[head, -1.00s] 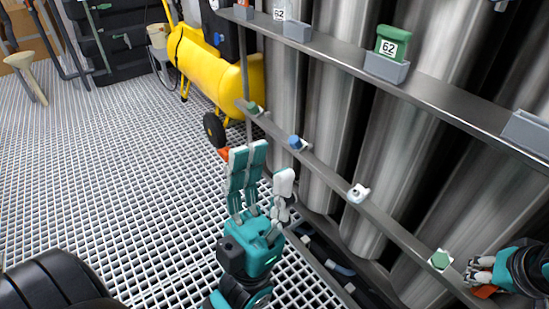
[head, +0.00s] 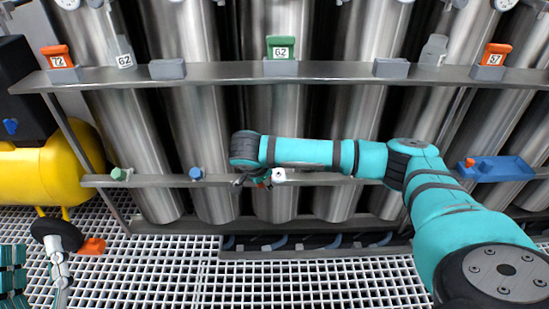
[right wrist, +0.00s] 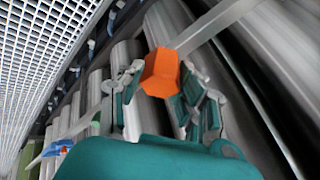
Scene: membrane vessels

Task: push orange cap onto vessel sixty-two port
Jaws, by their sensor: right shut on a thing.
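The orange cap (right wrist: 160,72) is between the fingers of my right gripper (right wrist: 166,88) in the right wrist view. In the head view only a bit of the cap (head: 262,184) shows beneath my right gripper (head: 252,182), beside the lower rail. Whether cap and port touch is not clear. My left gripper (head: 36,258) is at the lower left, its fingers apart and empty, partly cut off by the picture edge.
A green cap (head: 120,174) and a blue cap (head: 196,173) sit on the lower rail (head: 150,181) to the left. A blue tray (head: 496,168) is at the right. The upper shelf (head: 220,74) bears tags and grey holders. A yellow tank (head: 50,172) stands at the left.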

